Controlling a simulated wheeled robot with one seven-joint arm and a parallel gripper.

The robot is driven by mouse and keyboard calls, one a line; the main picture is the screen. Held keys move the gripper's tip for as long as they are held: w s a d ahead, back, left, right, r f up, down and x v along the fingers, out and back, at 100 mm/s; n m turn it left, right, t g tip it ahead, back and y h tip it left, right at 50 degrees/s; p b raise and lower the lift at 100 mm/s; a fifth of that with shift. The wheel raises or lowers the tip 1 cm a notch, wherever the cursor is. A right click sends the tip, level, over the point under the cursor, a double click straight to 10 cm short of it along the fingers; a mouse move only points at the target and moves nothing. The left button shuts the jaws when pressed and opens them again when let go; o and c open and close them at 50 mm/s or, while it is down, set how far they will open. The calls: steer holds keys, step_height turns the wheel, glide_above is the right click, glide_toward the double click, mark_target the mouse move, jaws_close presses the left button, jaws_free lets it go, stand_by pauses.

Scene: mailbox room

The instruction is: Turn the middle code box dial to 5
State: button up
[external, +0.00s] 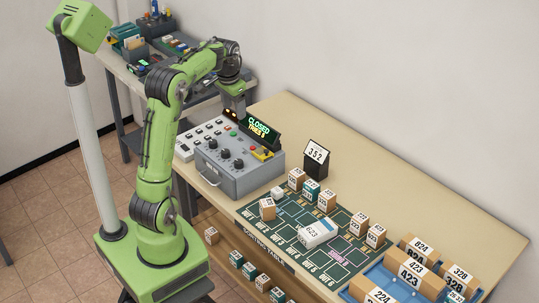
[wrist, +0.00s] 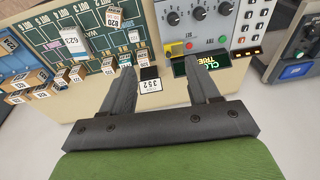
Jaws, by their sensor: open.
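The grey code box (external: 240,180) stands on the table with three black dials in a row on its top. The middle dial (external: 224,153) also shows near the top edge of the wrist view (wrist: 198,13). Its setting is too small to read. A display (external: 262,130) at the back of the box reads "CLOSED" and "TRIES 5". My gripper (external: 234,106) is above the back of the box, apart from the dials. In the wrist view its two fingers (wrist: 160,68) are spread with nothing between them.
A black stand with a card "352" (external: 316,154) is right of the code box. A green sorting mat (external: 290,235) holds several small boxes and a white "623" packet (external: 318,233). Switches with white labels (external: 203,133) lie left of the dials. A second table (external: 120,75) stands behind.

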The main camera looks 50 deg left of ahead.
steer(key=w+a+f+g, duration=0.1)
steer(key=w+a+f, duration=0.4)
steer(key=a, duration=0.4)
glide_above(225, 151)
step_height(225, 151, down, 6)
steer(key=shift+g+h, duration=0.4)
step_height(225, 151, down, 16)
steer(key=shift+r, duration=0.15)
steer(key=shift+c, duration=0.4)
steer(key=c, duration=1)
